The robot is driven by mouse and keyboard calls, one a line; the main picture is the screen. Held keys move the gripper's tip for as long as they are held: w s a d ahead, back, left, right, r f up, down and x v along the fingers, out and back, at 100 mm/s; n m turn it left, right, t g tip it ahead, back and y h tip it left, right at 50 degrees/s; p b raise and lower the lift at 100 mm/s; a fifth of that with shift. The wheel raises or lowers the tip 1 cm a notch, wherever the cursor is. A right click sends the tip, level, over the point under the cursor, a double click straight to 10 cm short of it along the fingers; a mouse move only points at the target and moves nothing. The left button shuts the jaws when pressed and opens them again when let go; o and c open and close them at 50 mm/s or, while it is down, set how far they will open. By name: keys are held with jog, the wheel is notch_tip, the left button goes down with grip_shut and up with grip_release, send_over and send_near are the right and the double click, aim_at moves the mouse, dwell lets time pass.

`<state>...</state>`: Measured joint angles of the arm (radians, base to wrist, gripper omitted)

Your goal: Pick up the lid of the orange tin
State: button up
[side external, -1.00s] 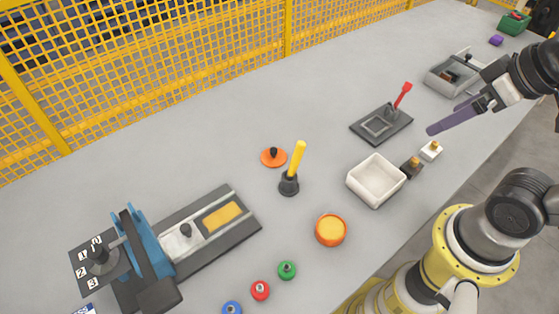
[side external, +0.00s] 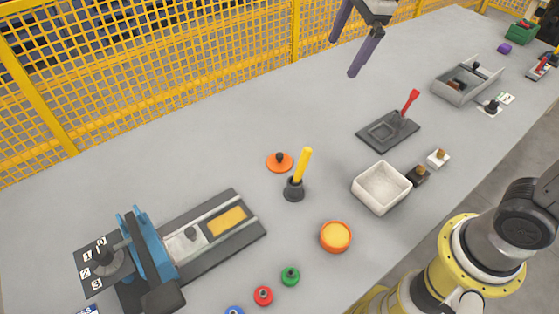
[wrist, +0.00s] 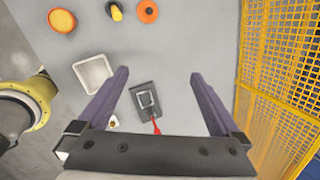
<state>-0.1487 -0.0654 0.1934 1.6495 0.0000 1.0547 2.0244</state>
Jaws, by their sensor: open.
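The orange lid (side external: 279,162) with a dark knob lies flat on the grey table, left of the yellow-handled stick in a dark holder. It also shows at the top of the wrist view (wrist: 148,11). The orange tin (side external: 335,237) stands open nearer the front, with yellow contents; it shows at the top left of the wrist view (wrist: 62,20). My gripper (side external: 345,52) is open and empty, high above the table at the back, apart from the lid. Its two purple fingers (wrist: 158,80) are spread wide in the wrist view.
The dark holder with its yellow handle (side external: 297,179) stands close beside the lid. A white bin (side external: 382,188), a dark plate with a red lever (side external: 388,132) and a grey tray (side external: 468,82) lie to the right. A blue clamp fixture (side external: 145,248) is at left. Yellow mesh fencing (side external: 180,75) runs behind.

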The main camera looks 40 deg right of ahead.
jog(key=w+a+f+m+g, duration=0.1)
jog(key=w+a+f+m, duration=0.1)
jog(key=w+a+f, duration=0.3)
jog(key=g, duration=0.3)
send_over(279, 155)
notch_tip(279, 155, down, 13)
jog(key=shift+n+h, duration=0.3)
jog(key=shift+n, duration=0.1)
jog(key=f, duration=0.7)
jog(key=shift+d, duration=0.3)
jog(key=shift+a+f, duration=0.15)
jog(key=shift+f, duration=1.35)
jog(key=shift+a+f, duration=0.1)
jog(key=shift+f, duration=1.35)
